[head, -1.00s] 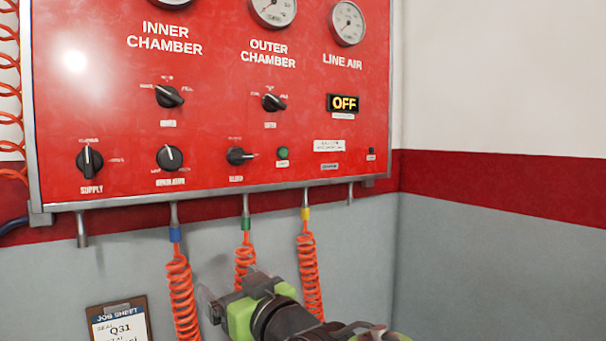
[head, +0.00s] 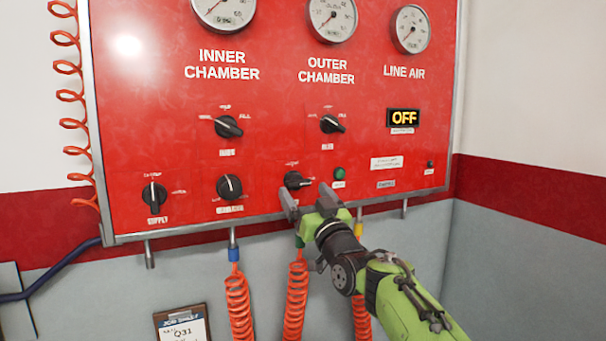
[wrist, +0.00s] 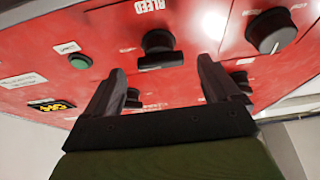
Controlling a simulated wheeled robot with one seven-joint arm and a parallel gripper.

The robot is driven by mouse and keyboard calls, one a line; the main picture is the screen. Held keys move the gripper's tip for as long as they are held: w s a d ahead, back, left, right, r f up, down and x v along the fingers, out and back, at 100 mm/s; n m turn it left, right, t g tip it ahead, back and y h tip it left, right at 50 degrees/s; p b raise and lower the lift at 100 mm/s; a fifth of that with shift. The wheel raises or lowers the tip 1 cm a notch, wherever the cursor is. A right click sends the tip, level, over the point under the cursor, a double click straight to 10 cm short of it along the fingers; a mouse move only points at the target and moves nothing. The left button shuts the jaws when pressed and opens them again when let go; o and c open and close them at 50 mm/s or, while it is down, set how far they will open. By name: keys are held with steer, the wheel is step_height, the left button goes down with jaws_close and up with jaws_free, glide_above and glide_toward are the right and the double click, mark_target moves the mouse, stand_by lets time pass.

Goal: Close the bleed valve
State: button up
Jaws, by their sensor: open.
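The bleed valve is a black knob (head: 297,180) low on the red panel. Its pointer lies sideways to the right in the head view. In the wrist view, which is upside down, the bleed knob (wrist: 159,48) sits by its BLEED label (wrist: 151,6), its bar level across the picture. My gripper (head: 308,202) is open and empty, just below and in front of the knob in the head view. In the wrist view its two fingers (wrist: 163,78) stand apart on either side of the knob's line, with the knob beyond the tips. No contact shows.
A green button (head: 339,174) is right of the bleed knob, and another black knob (head: 229,187) is left of it. Orange coiled hoses (head: 238,305) hang from the panel's lower edge. The OFF display (head: 404,118) is at upper right.

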mark_target(296, 182)
steer(key=shift+p+x, duration=0.35)
steer(key=shift+x, duration=0.9)
steer(key=shift+s, duration=0.1)
steer(key=shift+c, duration=1)
steer(key=shift+f, duration=0.1)
steer(key=c, duration=0.9)
steer(key=shift+o, duration=0.2)
